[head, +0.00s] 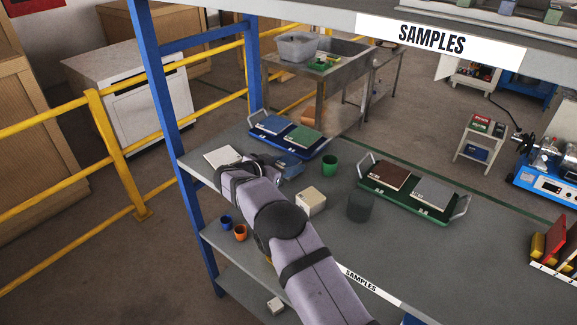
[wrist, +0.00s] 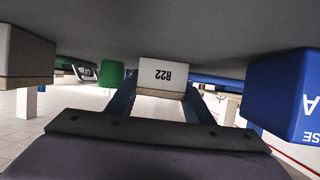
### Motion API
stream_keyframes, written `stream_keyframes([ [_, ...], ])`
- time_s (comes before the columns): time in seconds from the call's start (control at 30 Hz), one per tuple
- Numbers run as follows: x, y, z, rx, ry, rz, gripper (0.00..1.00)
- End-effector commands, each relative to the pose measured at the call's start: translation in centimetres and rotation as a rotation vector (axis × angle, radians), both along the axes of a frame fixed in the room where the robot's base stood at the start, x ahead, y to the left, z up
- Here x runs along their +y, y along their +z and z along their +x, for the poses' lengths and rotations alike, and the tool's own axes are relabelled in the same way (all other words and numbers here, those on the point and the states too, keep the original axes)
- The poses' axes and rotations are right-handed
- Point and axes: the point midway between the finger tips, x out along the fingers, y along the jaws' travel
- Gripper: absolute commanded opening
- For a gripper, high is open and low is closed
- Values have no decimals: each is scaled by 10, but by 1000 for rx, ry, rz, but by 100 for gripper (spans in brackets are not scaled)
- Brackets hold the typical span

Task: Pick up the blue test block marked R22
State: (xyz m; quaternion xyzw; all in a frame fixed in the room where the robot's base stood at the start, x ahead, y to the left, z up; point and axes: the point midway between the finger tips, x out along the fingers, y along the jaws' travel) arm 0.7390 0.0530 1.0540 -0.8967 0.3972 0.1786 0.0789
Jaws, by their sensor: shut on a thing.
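My gripper (wrist: 161,90) is shut on a block marked R22 (wrist: 162,72), which sits between its two fingers in the wrist view. The face toward that camera is pale, with the marking upside down. In the head view a blue block (head: 288,165) shows at the tip of my gripper (head: 272,170), in front of the blue tray; my arm and gripper partly cover that area. I cannot tell whether the held block touches the bench or hangs just above it.
A blue tray (head: 262,141) lies behind; a green tray (head: 447,213) lies right. A blue lettered block (wrist: 283,95) is close in the wrist view.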

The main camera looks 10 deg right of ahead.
Motion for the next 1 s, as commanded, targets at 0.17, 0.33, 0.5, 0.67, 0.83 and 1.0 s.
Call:
stream_keyframes([
  [0.17,0,7,1,-5,-1,1,13],
  [0.33,0,21,1,-7,0,1,13],
  [0.5,0,47,1,-10,0,2,13],
  [0.67,0,86,1,-12,-1,4,13],
  [0.83,0,127,1,-9,0,3,13],
  [1.0,0,154,0,-6,0,1,13],
])
